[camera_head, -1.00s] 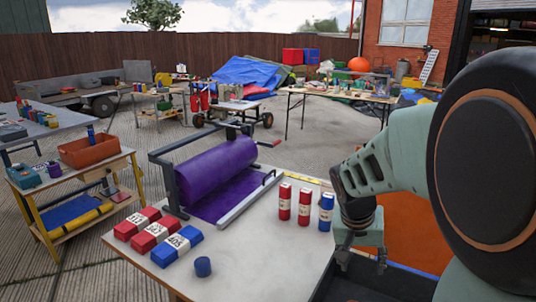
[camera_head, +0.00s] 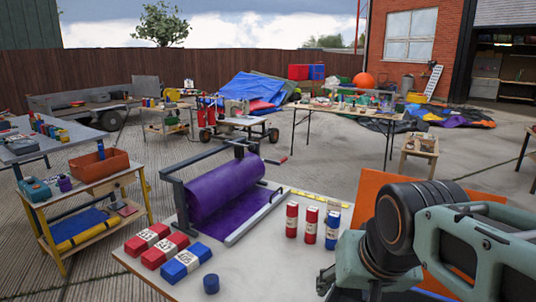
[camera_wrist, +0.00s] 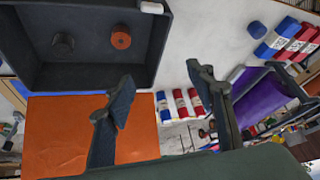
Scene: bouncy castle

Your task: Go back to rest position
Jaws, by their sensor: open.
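My gripper (camera_wrist: 161,76) is open in the wrist view, with its two dark fingers spread apart and nothing between them. In the head view my arm is folded at the lower right, and only a dark part of the gripper shows near the bottom edge; the rest is hidden or out of frame. The worktable (camera_head: 262,262) lies to the left of my arm. Two red cylinders, one (camera_head: 292,220) and another (camera_head: 311,224), and a blue cylinder (camera_head: 332,229) stand upright on it, apart from my gripper.
A purple roll (camera_head: 225,188) sits in a frame on the table. Red and blue packs (camera_head: 187,262) and a small blue cylinder (camera_head: 211,284) lie at its front. A dark tray (camera_wrist: 92,78) and an orange panel (camera_wrist: 60,135) are close in the wrist view. Paved ground (camera_head: 455,160) is open behind.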

